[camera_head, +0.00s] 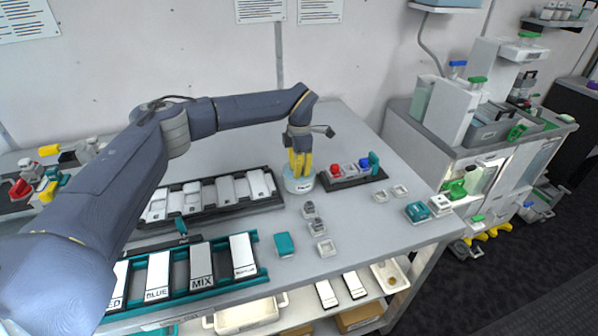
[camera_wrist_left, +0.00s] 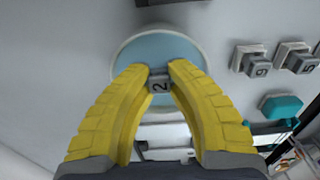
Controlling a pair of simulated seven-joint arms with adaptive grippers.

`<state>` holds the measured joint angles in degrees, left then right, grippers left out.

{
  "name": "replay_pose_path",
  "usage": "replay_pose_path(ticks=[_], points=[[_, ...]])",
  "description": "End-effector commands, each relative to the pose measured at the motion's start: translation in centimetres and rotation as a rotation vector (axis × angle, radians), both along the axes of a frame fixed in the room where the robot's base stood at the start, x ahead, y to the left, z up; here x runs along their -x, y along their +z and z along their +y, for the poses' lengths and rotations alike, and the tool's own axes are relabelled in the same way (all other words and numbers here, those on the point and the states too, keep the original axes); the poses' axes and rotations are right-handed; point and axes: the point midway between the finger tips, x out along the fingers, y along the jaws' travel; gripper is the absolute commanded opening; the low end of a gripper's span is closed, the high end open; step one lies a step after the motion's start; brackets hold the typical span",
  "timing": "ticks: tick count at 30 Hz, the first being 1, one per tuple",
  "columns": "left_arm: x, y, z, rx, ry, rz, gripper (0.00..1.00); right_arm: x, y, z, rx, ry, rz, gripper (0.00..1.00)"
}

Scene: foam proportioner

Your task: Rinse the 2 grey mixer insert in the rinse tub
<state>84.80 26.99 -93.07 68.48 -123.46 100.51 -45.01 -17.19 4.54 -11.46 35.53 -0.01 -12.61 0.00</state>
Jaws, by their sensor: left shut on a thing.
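My left gripper (camera_head: 300,172) points down at the rinse tub (camera_head: 299,187), a small round white tub with pale blue water. In the left wrist view the yellow fingers (camera_wrist_left: 160,72) are shut on the grey mixer insert marked 2 (camera_wrist_left: 160,85). My right gripper is not in view.
A dark rack (camera_head: 352,178) with red and blue pieces stands close behind right. A teal block (camera_head: 285,244) and labelled trays lie in front and left.

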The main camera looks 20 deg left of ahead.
Motion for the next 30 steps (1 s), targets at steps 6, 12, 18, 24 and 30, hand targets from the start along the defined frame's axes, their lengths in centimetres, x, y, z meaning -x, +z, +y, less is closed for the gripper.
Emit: replay_pose_path(ticks=[6, 12, 18, 24, 30], points=[[0.0, 2.0, 0.0, 0.000, 0.000, -0.002, 0.00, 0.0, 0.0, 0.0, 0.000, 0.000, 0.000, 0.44], [0.0, 3.6, 0.0, 0.000, -0.001, -0.001, 0.00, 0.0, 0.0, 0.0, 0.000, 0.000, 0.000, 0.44], [0.0, 5.3, 0.0, -0.001, 0.000, -0.002, 0.00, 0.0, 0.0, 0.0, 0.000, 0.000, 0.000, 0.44], [0.0, 6.9, 0.0, 0.000, 0.000, -0.001, 0.00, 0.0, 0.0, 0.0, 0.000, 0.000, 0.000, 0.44], [0.0, 8.0, 0.0, -0.001, 0.000, 0.000, 0.00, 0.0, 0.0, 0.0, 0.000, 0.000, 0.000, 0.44]])
